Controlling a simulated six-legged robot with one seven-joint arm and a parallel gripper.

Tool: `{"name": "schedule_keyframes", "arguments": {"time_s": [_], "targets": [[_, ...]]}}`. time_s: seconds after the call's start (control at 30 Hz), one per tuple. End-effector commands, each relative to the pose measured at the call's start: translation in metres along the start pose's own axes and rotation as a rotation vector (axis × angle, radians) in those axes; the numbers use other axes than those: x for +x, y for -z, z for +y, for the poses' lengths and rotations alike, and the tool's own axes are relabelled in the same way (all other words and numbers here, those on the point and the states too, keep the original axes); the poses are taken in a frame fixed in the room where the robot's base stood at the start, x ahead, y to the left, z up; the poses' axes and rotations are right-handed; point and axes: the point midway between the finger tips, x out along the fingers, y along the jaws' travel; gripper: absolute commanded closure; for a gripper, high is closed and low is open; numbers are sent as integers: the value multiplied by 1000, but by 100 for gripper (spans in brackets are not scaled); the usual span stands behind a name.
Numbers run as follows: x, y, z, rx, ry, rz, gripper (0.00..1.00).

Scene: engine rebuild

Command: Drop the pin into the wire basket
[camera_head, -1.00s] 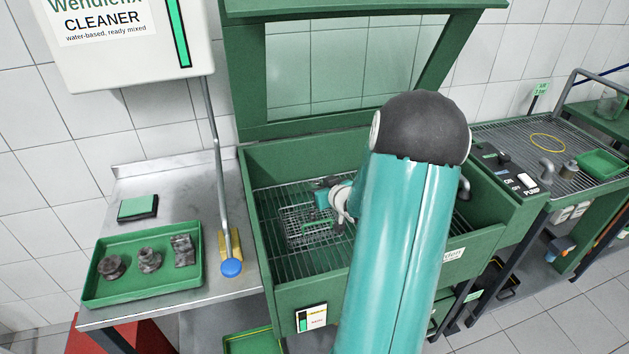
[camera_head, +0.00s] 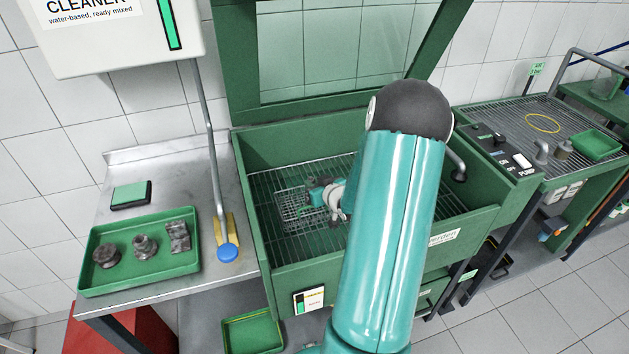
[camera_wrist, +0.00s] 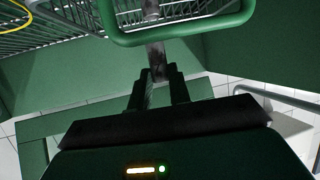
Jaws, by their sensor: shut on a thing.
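The wire basket (camera_head: 288,212) sits on the rack inside the open green wash tank, in the middle of the head view. My gripper (camera_head: 318,192) is low in the tank, at the basket's right side, small and partly blocked by my arm. In the wrist view, my gripper (camera_wrist: 158,88) is shut on a grey metal pin (camera_wrist: 157,62). The pin points away from the fingers and passes behind a green bar (camera_wrist: 185,38) in front of the basket mesh (camera_wrist: 190,14). Whether the pin's far end is within the basket walls, I cannot tell.
The green tank (camera_head: 300,258) has walls around the rack and an open lid (camera_head: 240,60) behind. At left, a green tray (camera_head: 140,284) holds three dark metal parts. A nozzle with a blue tip (camera_head: 228,253) stands beside the tank. A grated bench (camera_head: 500,115) is at right.

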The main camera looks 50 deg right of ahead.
Motion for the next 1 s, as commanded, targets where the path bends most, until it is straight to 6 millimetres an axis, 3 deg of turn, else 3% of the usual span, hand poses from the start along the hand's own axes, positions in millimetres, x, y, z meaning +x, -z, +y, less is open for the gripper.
{"name": "schedule_keyframes", "arguments": {"time_s": [0.1,0.13,0.23,0.27,0.67,1.0], "targets": [[1,1,0,0,0,1,100],[1,1,0,0,0,1,77],[1,1,0,0,0,0,58],[1,1,0,0,0,0,56],[-8,1,1,-2,-1,0,56],[-75,2,1,-2,-3,0,56]]}}
